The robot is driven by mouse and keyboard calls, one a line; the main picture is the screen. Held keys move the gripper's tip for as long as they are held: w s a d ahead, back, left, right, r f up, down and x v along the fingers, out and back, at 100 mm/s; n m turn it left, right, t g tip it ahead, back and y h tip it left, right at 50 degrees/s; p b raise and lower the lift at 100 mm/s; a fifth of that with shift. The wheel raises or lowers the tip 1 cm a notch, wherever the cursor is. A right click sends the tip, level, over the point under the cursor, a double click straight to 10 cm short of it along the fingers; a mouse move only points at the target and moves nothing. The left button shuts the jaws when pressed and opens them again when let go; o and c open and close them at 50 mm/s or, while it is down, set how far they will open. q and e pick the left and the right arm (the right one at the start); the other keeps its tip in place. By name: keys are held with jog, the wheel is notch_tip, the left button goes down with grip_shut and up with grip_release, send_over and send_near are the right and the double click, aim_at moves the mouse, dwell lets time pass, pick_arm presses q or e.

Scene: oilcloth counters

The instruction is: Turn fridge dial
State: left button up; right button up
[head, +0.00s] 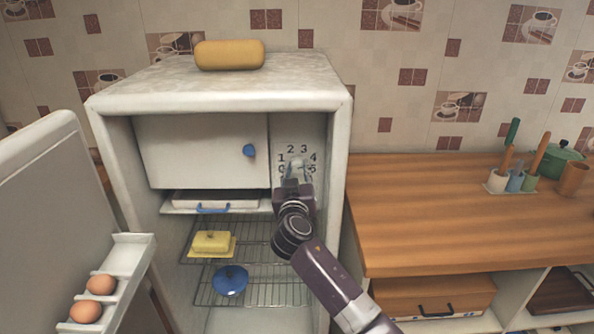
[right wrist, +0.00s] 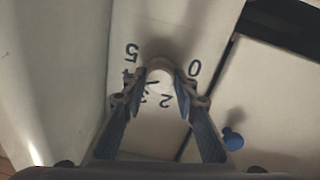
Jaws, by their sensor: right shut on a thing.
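The fridge (head: 113,103) stands open, its door (head: 45,210) swung out to the left. The white dial (head: 297,165) is on the panel at the upper right inside, ringed by dark numbers from 0 to 5. My right gripper (head: 296,168) reaches into the fridge and covers much of the dial in the head view. In the right wrist view, my right gripper (right wrist: 160,84) has its two fingers on either side of the round dial (right wrist: 159,77), shut on it. A dark pointer mark shows on the dial, toward the 3. My left gripper is not in view.
A freezer flap with a blue knob (head: 249,151) is left of the dial. Wire shelves below hold a yellow butter dish (head: 213,243) and a blue lid (head: 230,280). Eggs (head: 101,285) sit in the door rack. A wooden counter (head: 430,200) is to the right.

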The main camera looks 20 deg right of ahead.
jog(key=n+b, duration=0.1)
jog(key=n, duration=0.3)
jog(key=shift+n, duration=2.3)
jog(key=o, duration=1)
jog(key=shift+o, duration=0.7)
jog(key=shift+w, duration=0.1)
jog(key=shift+f, duration=0.1)
